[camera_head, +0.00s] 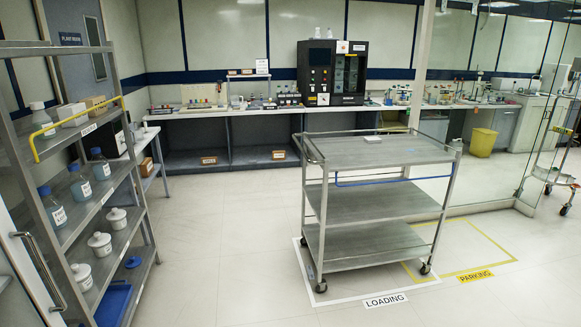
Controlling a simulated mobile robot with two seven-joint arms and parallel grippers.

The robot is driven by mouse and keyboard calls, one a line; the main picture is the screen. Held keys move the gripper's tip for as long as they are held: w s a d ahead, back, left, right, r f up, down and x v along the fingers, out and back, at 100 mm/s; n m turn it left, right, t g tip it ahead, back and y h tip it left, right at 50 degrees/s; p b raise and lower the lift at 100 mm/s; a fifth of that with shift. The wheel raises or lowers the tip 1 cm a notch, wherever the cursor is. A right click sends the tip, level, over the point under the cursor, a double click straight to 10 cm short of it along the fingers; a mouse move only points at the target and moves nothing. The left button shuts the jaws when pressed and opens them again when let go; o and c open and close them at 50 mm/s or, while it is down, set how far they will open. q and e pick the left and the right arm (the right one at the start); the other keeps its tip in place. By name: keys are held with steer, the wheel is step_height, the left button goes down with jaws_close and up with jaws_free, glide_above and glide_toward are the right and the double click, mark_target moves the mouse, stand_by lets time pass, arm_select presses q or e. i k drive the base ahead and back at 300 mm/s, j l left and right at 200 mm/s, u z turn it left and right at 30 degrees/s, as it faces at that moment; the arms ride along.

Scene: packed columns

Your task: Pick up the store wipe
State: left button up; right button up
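I cannot make out with certainty which thing is the store wipe. A small flat white item (372,139) lies on the top deck of the steel cart (440,153), toward its back edge, and may be a folded wipe. It is too small to tell for sure. Nothing touches it. Neither of my grippers is in view.
The cart stands on the floor by the LOADING label (385,301); its lower decks are bare. A steel shelf (130,165) at left holds bottles, boxes, lidded jars and a blue tray (112,303). The floor between shelf and cart is clear.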

mark_target(375, 139)
steer(key=i+u, duration=0.15)
steer(key=i, duration=0.75)
steer(key=i+u, duration=0.15)
steer(key=i, duration=0.75)
steer(key=i+l+u, duration=0.15)
steer(key=i, duration=0.7)
steer(key=i+u, duration=0.1)
steer(key=i, duration=1.25)
steer(key=i+z, duration=0.25)
steer(key=i, duration=1.1)
steer(key=i+z, duration=0.3)
steer(key=i, duration=0.3)
steer(key=i+j+z, duration=0.25)
steer(key=i, duration=0.35)
steer(key=i+l+z, duration=0.1)
steer(key=i+z, duration=1.1)
steer(key=z, duration=0.25)
steer(key=i+z, duration=0.2)
steer(key=z, duration=0.25)
steer(key=i+j+z, duration=0.1)
steer(key=z, duration=0.3)
steer(key=i+j+z, duration=0.15)
steer(key=z, duration=0.2)
steer(key=i+j+z, duration=0.15)
steer(key=z, duration=0.2)
steer(key=i+j+z, duration=0.2)
steer(key=z, duration=0.2)
